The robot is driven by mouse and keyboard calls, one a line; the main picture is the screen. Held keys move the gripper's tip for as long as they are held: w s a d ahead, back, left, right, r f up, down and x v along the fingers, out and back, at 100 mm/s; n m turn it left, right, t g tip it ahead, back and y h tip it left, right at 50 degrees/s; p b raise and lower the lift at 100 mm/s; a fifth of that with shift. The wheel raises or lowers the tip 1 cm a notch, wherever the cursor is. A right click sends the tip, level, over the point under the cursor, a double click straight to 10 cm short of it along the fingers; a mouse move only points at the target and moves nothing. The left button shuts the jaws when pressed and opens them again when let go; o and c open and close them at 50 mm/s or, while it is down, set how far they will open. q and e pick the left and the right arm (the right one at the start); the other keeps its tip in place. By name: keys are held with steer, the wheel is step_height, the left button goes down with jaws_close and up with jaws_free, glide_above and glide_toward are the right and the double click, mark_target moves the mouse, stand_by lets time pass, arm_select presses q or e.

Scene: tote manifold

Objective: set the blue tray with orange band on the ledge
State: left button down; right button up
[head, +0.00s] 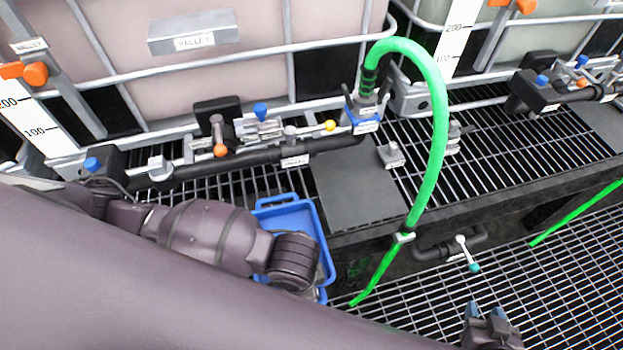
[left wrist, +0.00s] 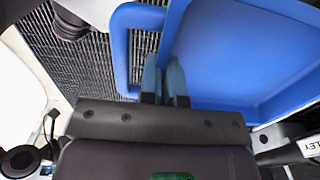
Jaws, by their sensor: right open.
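The blue tray (head: 311,232) is in the lower middle of the head view, partly covered by my left arm. Its near part is hidden, and no orange band shows. In the left wrist view the tray (left wrist: 240,55) fills the right side, with a blue loop handle (left wrist: 122,50) at its left. My left gripper (left wrist: 166,75) has its fingers close together on the tray's side edge beside the handle; in the head view they are hidden. A flat dark grey plate (head: 350,190), possibly the ledge, lies right of the tray. My right gripper (head: 485,310) is open and empty at lower right.
A green hose (head: 437,130) arches over the plate's right side and down past its front. A black pipe (head: 240,160) with valves runs behind the tray. A small grey block (head: 391,156) stands at the plate's right edge. A teal-tipped valve lever (head: 467,253) sits below.

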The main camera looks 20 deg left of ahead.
mark_target(279, 209)
arm_select(q)
steer(key=w+a, duration=0.3)
steer(key=w, duration=0.2)
steer(key=w+a+f, duration=0.1)
steer(key=w+a, duration=0.3)
steer(key=w, duration=0.2)
steer(key=w+a+f, duration=0.1)
steer(key=w+a, duration=0.2)
steer(key=w, duration=0.2)
steer(key=shift+w+a, duration=0.2)
steer(key=shift+a, duration=0.2)
step_height(279, 209, down, 4)
steer(key=shift+f, duration=0.1)
steer(key=shift+w+a+f, duration=0.1)
steer(key=shift+w+f, duration=0.05)
steer(key=shift+f, duration=0.25)
steer(key=c, duration=1.3)
jaws_free()
steer(key=shift+c, duration=0.2)
steer(key=shift+r, duration=0.1)
